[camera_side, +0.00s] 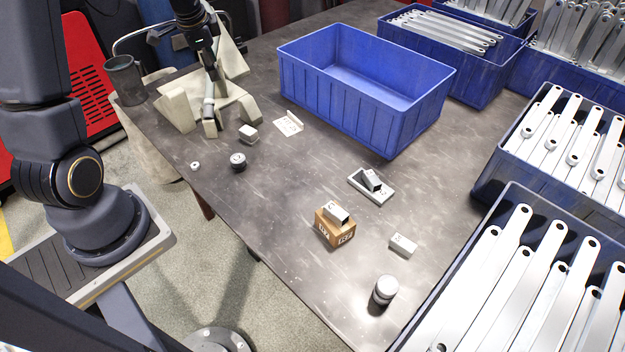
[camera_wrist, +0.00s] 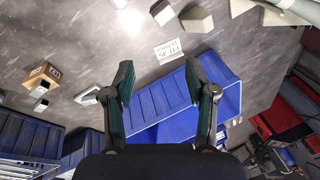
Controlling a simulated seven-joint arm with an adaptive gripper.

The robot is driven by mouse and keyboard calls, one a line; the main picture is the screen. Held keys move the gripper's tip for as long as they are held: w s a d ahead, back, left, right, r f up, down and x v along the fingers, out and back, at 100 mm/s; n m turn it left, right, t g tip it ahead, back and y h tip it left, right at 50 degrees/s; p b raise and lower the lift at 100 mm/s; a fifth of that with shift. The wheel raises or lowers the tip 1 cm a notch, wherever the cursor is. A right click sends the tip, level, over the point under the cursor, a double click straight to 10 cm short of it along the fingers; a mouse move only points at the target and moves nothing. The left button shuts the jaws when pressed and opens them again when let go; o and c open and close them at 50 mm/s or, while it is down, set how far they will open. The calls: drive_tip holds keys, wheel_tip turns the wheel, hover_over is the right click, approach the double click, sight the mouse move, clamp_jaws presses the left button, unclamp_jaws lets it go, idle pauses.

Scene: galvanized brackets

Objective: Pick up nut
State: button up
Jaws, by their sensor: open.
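A small pale ring-shaped piece that looks like the nut (camera_side: 195,165) lies flat on the dark table near its left edge in the side view. I cannot make it out in the wrist view. My gripper (camera_wrist: 159,78) is open and empty in the wrist view, its two dark fingers spread apart above the blue bin area. The nut is not between the fingers. My gripper is not visible in the side view, where only parts of my arm show at the left.
A dark round piece (camera_side: 238,162), a metal cube (camera_side: 249,134) and a beige stand (camera_side: 178,108) are near the nut. An empty blue bin (camera_side: 305,98) stands behind. A wooden block (camera_side: 335,232) is nearer the camera. Bins of metal brackets (camera_side: 481,190) line the right.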

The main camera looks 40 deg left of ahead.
drive_tip(key=s+a+f+n+g+h, duration=0.1)
drive_tip(key=s+a+f, duration=0.15)
drive_tip(key=f, duration=0.25)
drive_tip(key=s+a+f+n+g, duration=0.1)
drive_tip(key=s+a+f, duration=0.1)
drive_tip(key=a+f, duration=0.25)
drive_tip(key=n+h, duration=0.1)
hover_over(195, 166)
drive_tip(key=shift+g, duration=0.3)
drive_tip(key=f, duration=1)
drive_tip(key=w+f, duration=0.1)
drive_tip(key=f, duration=0.4)
drive_tip(key=shift+a+f, duration=0.35)
drive_tip(key=shift+s+f, duration=0.15)
drive_tip(key=shift+f, duration=2.95)
drive_tip(key=shift+d, duration=0.1)
drive_tip(key=shift+c, duration=0.4)
clamp_jaws()
